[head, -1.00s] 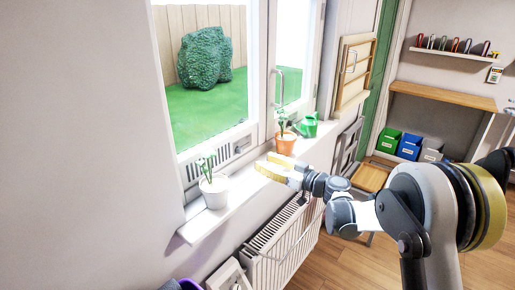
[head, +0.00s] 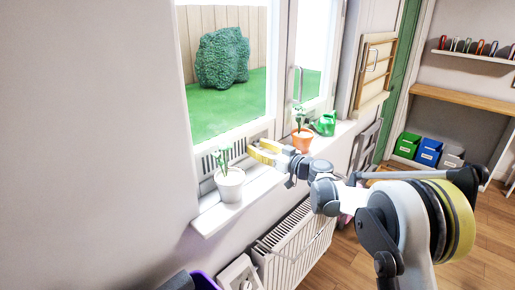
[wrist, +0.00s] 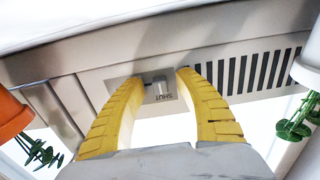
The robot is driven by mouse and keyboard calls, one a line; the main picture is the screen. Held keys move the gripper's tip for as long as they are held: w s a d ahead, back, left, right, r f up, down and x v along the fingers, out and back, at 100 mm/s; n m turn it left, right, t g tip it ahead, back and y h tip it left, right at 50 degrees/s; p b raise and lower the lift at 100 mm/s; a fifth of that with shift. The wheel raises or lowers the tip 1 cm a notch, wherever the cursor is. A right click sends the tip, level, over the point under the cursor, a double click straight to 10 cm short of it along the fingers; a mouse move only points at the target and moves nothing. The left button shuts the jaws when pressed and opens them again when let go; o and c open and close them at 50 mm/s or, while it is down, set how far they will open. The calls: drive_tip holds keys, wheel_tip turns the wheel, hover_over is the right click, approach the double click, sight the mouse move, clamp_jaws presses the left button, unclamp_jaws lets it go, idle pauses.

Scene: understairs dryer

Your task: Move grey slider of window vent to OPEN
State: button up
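The window vent is a pale strip with dark slots (wrist: 250,72) on the lower window frame. In the head view its slots (head: 209,163) show behind the white-potted plant. The small grey slider (wrist: 160,86) sits in a recessed plate beside the slots, next to an upside-down label (wrist: 180,94) reading SHUT. No OPEN label can be made out. My gripper (wrist: 160,78) has its two yellow fingers apart, one on each side of the slider in the wrist view; I cannot tell whether they touch it. In the head view my gripper (head: 254,150) is close to the window frame above the sill.
A white pot with a plant (head: 230,184) stands on the sill (head: 212,218) left of my gripper. An orange pot (head: 302,140) and a green watering can (head: 326,124) stand to its right. A radiator (head: 290,248) is below the sill.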

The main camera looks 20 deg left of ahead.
clamp_jaws()
drive_tip(key=shift+d, duration=0.1)
drive_tip(key=w, duration=0.2)
drive_tip(key=w+d, duration=0.1)
drive_tip(key=w, duration=0.1)
drive_tip(key=w+d, duration=0.1)
drive_tip(key=shift+w+d+r, duration=0.1)
drive_tip(key=shift+w+d, duration=0.05)
drive_tip(key=shift+w, duration=0.25)
drive_tip(key=shift+o, duration=0.5)
unclamp_jaws()
drive_tip(key=shift+w, duration=0.1)
drive_tip(key=v, duration=1.2)
